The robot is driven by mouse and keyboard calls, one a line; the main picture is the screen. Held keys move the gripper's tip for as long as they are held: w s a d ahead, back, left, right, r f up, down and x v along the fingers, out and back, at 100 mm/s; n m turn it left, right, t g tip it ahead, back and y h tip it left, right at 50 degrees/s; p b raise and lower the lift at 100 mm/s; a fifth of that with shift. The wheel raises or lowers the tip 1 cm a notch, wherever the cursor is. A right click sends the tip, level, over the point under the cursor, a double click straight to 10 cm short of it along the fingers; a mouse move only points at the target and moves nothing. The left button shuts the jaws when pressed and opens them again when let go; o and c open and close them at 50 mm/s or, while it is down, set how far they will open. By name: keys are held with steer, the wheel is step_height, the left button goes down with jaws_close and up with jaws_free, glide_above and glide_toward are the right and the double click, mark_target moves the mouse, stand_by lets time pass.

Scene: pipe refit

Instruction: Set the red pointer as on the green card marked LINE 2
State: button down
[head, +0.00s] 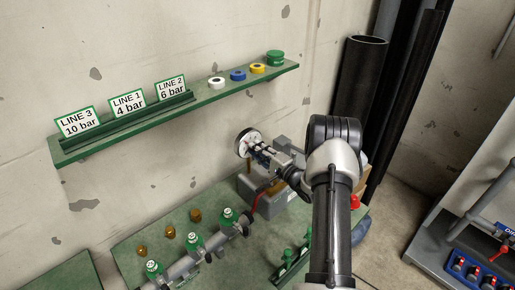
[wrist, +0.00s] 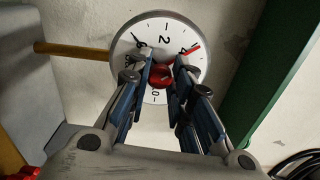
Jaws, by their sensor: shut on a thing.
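The LINE 2 card (head: 171,88) stands at the right of three cards on the green wall shelf and reads 6 bar. The round white gauge (head: 247,142) faces my gripper (head: 262,157). In the wrist view the gauge dial (wrist: 128,66) shows a 2 near the top and a 4 at the upper right. Its red pointer (wrist: 194,49) points to the upper right, close to the 4. A black needle (wrist: 138,41) shows at the upper left. My gripper (wrist: 161,80) is shut on the red knob (wrist: 160,71) at the dial's centre.
The green shelf (head: 232,88) also carries white, blue and yellow rings and a green pot. Black pipes (head: 358,80) stand at the right.

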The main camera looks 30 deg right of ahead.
steer(key=shift+m+p, duration=1.1)
steer(key=shift+m, duration=2.7)
steer(key=c, duration=1.4)
jaws_free()
steer(key=s, duration=0.4)
steer(key=s+d, duration=0.1)
steer(key=s, duration=0.7)
steer(key=shift+d, duration=0.35)
